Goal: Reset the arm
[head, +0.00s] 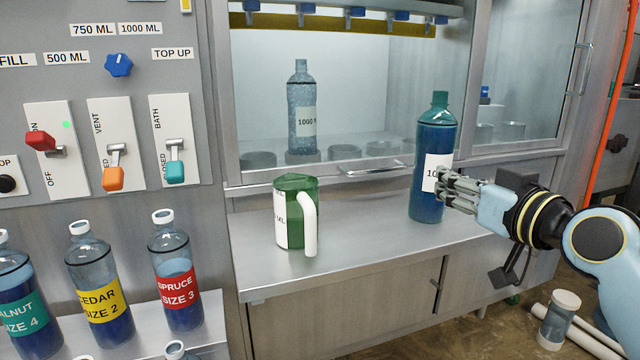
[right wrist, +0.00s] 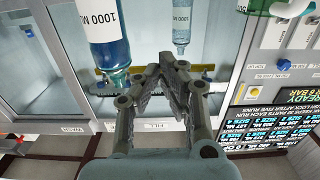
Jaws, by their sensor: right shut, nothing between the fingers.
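My right gripper (head: 447,190) comes in from the right in the head view, its fingers overlapping the lower label of a tall blue-filled bottle (head: 437,140) with a teal top. In the right wrist view the fingers (right wrist: 170,68) are shut with nothing between them. That bottle (right wrist: 105,35), labelled 1000 ML, stands upside down in this picture, to the left of the fingers and outside them. I cannot tell whether they touch it. My left gripper is in neither view.
A green jug (head: 290,205) with a white handle stands on the steel counter (head: 350,250). A clear 1000 bottle (head: 302,115) stands in the cabinet behind. Labelled bottles (head: 178,275) and a switch panel (head: 120,140) are at left. The counter between jug and bottle is clear.

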